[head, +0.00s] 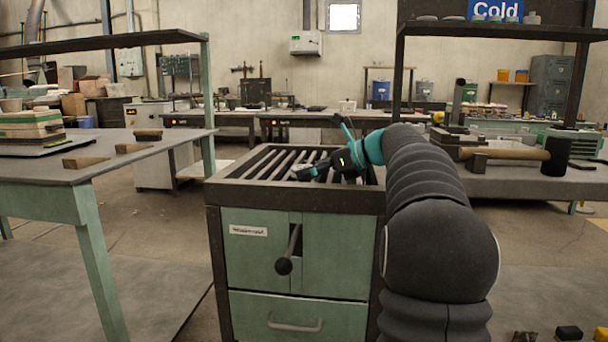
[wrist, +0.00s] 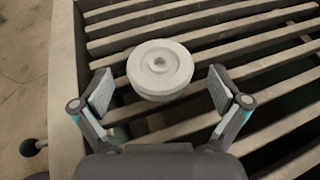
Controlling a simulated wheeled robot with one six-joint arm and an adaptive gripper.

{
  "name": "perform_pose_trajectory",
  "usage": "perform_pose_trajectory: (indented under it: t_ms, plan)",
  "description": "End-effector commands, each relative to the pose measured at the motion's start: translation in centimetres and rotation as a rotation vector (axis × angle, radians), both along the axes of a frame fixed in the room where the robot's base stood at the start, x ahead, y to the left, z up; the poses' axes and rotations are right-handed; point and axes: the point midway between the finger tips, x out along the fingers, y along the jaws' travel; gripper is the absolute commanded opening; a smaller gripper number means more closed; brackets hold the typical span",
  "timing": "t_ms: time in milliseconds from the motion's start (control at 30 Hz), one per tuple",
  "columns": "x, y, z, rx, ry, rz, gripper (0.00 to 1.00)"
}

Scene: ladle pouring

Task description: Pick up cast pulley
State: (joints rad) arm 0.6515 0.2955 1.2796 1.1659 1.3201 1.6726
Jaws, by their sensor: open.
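The cast pulley (wrist: 160,68) is a pale grey round disc with a raised rim and a small centre hole. It lies flat on the slatted grate (wrist: 122,30) in the wrist view. My gripper (wrist: 159,90) is open, with one finger to the left and one to the right of the pulley, both apart from it. The fingers sit slightly nearer the camera than the pulley's middle. In the head view my gripper (head: 305,174) is low over the grate on the green cabinet, and the pulley is mostly hidden or too small to tell there.
The green cabinet (head: 262,250) has a raised dark frame around the grate and a lever with a black knob (head: 284,266) at its front. A workbench (head: 60,172) with wooden blocks stands left. A mallet (head: 530,154) lies on the right bench.

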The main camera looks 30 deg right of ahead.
Motion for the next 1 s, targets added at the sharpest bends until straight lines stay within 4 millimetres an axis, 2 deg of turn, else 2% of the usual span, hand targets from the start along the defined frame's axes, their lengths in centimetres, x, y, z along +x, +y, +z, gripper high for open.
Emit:
perform_pose_trajectory:
  t_ms: [67,300,367,767,867,1000]
  plan:
    - [0.0,0.0,0.0,0.0,0.0,0.0,0.99]
    - [0.0,0.0,0.0,0.0,0.0,0.0,0.39]
    - [0.0,0.0,0.0,0.0,0.0,0.0,0.27]
    - [0.0,0.0,0.8,-0.001,-0.002,0.001,0.27]
    - [0.0,0.0,1.9,-0.002,-0.003,0.002,0.27]
    - [0.0,0.0,4.6,-0.002,-0.004,0.001,0.27]
